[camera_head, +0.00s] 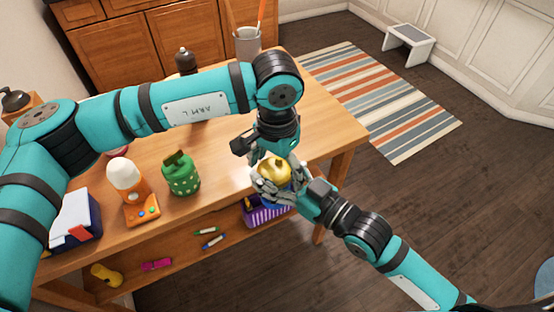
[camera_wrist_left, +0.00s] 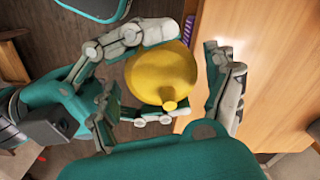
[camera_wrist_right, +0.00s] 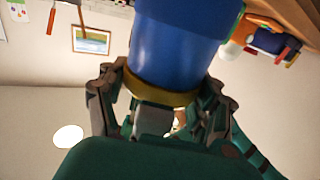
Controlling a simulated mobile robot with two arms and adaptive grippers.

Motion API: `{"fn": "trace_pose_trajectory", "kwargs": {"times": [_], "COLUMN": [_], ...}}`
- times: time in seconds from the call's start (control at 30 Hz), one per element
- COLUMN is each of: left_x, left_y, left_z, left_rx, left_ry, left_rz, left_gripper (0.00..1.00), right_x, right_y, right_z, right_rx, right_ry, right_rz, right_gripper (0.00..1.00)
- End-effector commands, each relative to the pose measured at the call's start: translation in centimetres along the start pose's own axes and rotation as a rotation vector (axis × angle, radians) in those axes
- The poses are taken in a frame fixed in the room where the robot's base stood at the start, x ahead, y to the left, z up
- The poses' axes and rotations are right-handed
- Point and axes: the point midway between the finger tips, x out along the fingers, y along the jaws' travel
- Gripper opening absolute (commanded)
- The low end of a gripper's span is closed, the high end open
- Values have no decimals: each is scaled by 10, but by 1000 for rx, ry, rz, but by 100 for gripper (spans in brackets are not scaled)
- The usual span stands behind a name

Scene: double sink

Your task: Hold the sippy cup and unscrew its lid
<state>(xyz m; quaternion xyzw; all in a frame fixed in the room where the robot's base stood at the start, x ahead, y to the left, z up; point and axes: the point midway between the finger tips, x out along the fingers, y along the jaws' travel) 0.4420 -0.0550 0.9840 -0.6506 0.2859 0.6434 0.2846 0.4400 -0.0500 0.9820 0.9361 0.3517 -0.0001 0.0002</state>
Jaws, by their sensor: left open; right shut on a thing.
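The sippy cup has a blue body (camera_wrist_right: 175,45) and a yellow lid with a spout. The lid (camera_head: 273,170) faces up toward the head camera near the table's front right corner. My right gripper (camera_head: 279,188) is shut around the cup; in the right wrist view its fingers sit on both sides of the cup by a yellow band (camera_wrist_right: 158,84). My left gripper (camera_head: 270,156) is open just above the lid, coming down from above. In the left wrist view the lid (camera_wrist_left: 160,75) lies between its spread fingers, with a gap at the right finger. Most of the body is hidden from the head camera.
On the wooden table (camera_head: 318,128) stand a green canister (camera_head: 181,176), an orange and white bottle-like item (camera_head: 130,190) and a grey utensil cup (camera_head: 247,43). A lower shelf holds a purple basket (camera_head: 262,215) and small items. My left arm crosses above the table.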

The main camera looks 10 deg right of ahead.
Motion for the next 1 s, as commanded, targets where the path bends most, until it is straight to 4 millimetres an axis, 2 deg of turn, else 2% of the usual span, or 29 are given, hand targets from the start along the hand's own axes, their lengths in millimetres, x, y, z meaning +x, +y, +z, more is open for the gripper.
{"fn": "trace_pose_trajectory", "kwargs": {"times": [0.17, 0.63, 0.73, 0.9, 1.0], "left_x": [0, 0, 0, -1, -1], "left_y": [0, 2, 2, 0, -1], "left_z": [0, 0, 0, 0, -1], "left_rx": [-1, 2, -36, -233, -291], "left_ry": [0, 0, 0, 1, 0], "left_rz": [0, 3, 4, 4, 4], "left_gripper": [87, 28, 28, 29, 29], "right_x": [0, 0, 0, 0, 0], "right_y": [0, 0, 0, 0, 1], "right_z": [0, 0, 0, 0, 0], "right_rx": [0, 0, 0, -1, -1], "right_ry": [1, 1, 1, 0, 0], "right_rz": [0, 0, 0, 1, 1], "right_gripper": [0, 0, 0, 0, 0]}}
